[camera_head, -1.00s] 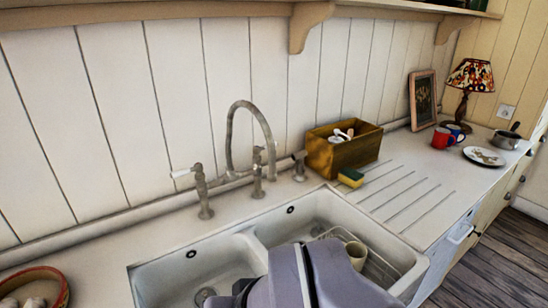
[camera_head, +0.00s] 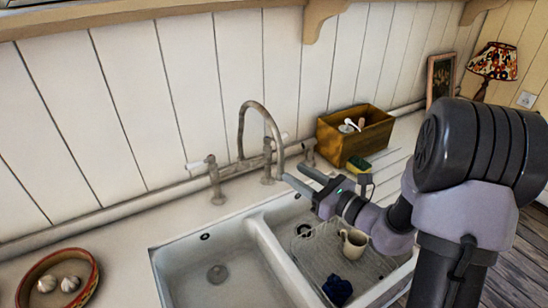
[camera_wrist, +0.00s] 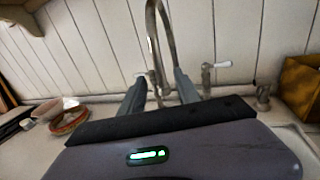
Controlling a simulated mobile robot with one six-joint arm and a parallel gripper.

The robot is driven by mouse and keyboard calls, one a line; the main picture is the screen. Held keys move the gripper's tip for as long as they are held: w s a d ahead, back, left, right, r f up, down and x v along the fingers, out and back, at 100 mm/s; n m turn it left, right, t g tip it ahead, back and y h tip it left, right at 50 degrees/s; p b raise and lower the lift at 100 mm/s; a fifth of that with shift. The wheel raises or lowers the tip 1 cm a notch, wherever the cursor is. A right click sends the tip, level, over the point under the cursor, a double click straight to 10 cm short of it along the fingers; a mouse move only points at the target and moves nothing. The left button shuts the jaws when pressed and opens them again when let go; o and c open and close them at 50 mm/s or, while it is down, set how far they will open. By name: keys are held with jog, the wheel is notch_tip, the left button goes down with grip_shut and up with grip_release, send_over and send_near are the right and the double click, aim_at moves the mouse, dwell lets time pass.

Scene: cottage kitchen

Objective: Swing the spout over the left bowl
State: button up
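The grey metal spout (camera_head: 258,107) arches up from the tap behind the double sink. Its free end points down near the back of the sink's divider (camera_head: 268,240). The left bowl (camera_head: 195,285) is empty, with a round drain. My gripper (camera_head: 292,173) reaches in from the right, its two fingers apart and their tips close to the spout's free end. In the wrist view the spout (camera_wrist: 171,38) rises beyond and between the open fingers (camera_wrist: 160,82). I cannot tell whether either finger touches it.
The right bowl holds a wire rack (camera_head: 318,258), a cream mug (camera_head: 353,243) and a dark blue item (camera_head: 337,290). Tap handles (camera_head: 215,180) flank the spout. A wooden box (camera_head: 350,142) and a sponge (camera_head: 359,164) stand behind right. A bowl of garlic (camera_head: 88,266) sits at left.

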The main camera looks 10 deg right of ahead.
jog(key=x, duration=0.9)
jog(key=shift+w+a, duration=0.2)
grip_shut()
dwell(0.9)
